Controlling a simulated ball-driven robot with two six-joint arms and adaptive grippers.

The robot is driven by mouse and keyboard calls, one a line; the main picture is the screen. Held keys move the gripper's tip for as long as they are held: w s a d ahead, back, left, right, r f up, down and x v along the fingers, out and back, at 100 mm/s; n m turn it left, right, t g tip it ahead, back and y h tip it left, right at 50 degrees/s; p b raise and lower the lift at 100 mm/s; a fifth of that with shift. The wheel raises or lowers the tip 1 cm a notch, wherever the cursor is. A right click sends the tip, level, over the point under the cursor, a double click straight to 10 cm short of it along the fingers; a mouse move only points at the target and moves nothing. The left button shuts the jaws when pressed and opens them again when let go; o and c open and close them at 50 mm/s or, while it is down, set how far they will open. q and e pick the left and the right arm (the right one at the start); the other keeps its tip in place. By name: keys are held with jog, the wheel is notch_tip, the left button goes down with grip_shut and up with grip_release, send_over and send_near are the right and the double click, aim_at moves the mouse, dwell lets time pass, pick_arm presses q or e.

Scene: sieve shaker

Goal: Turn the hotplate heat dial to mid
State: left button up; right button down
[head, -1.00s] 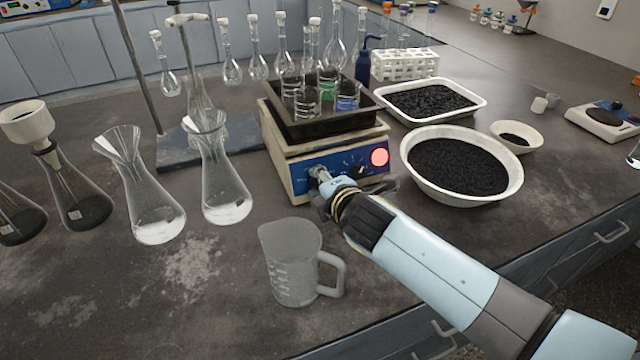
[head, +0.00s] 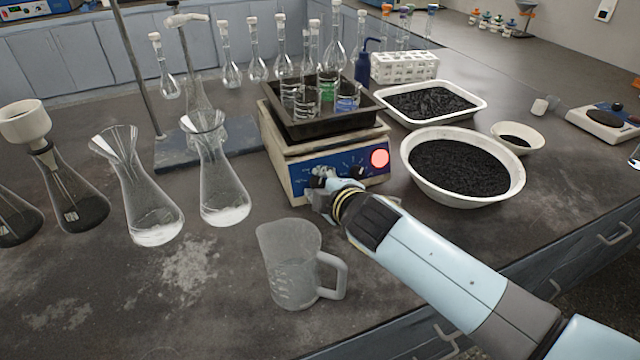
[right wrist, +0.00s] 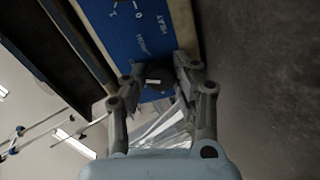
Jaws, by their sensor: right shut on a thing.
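The hotplate (head: 283,165) stands on the bench with a blue front panel and a lit red round light (head: 380,158). My right gripper (head: 321,181) reaches the left part of that panel. In the right wrist view, my right gripper (right wrist: 157,82) has its two fingers on either side of the black heat dial (right wrist: 158,74) and is shut on it. The dial has a white pointer mark. The words HEAT and HIGH show on the blue panel (right wrist: 135,28). In the head view the gripper largely covers this dial. My left gripper is not in view.
A black tray (head: 285,122) with several beakers sits on the hotplate. A clear jug (head: 290,265) stands close in front, beside my right arm. A white bowl of black grains (head: 420,185) is to the right. Several flasks stand left; the front-left bench is clear.

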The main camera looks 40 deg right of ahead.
jog(key=shift+f, duration=0.1)
jog(key=c, duration=1)
grip_release()
jog(key=v, duration=1.2)
